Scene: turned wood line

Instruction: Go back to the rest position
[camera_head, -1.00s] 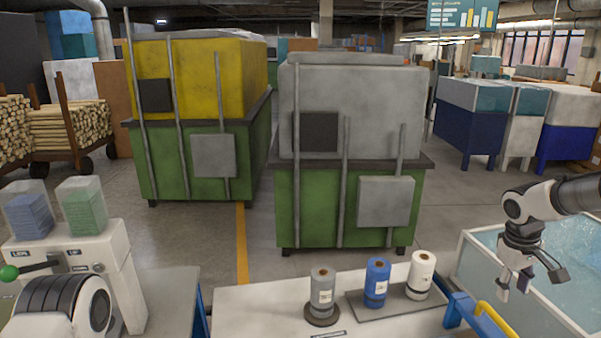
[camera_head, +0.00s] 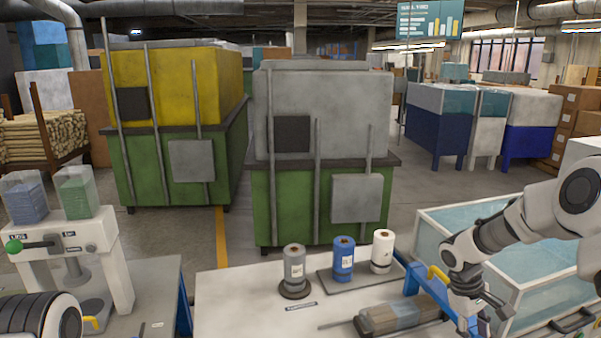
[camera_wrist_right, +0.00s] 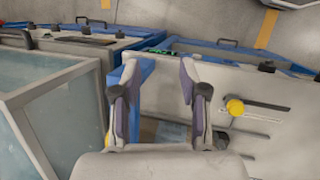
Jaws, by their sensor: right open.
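My right gripper (camera_head: 488,318) hangs at the lower right of the head view, over the right end of the white worktable (camera_head: 240,300). In the right wrist view (camera_wrist_right: 158,75) its two fingers are spread, with nothing between them. My left arm shows only as a link at the lower left of the head view, and its gripper is out of the picture. A wrapped bundle of wood pieces (camera_head: 400,315) lies on the table just left of the right gripper.
A grey roll (camera_head: 294,265) stands on a round base; a blue roll (camera_head: 343,258) and a white roll (camera_head: 382,250) share a grey tray. A translucent-walled bin (camera_head: 470,220) stands right of the table. A lidding press (camera_head: 75,240) is at the left.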

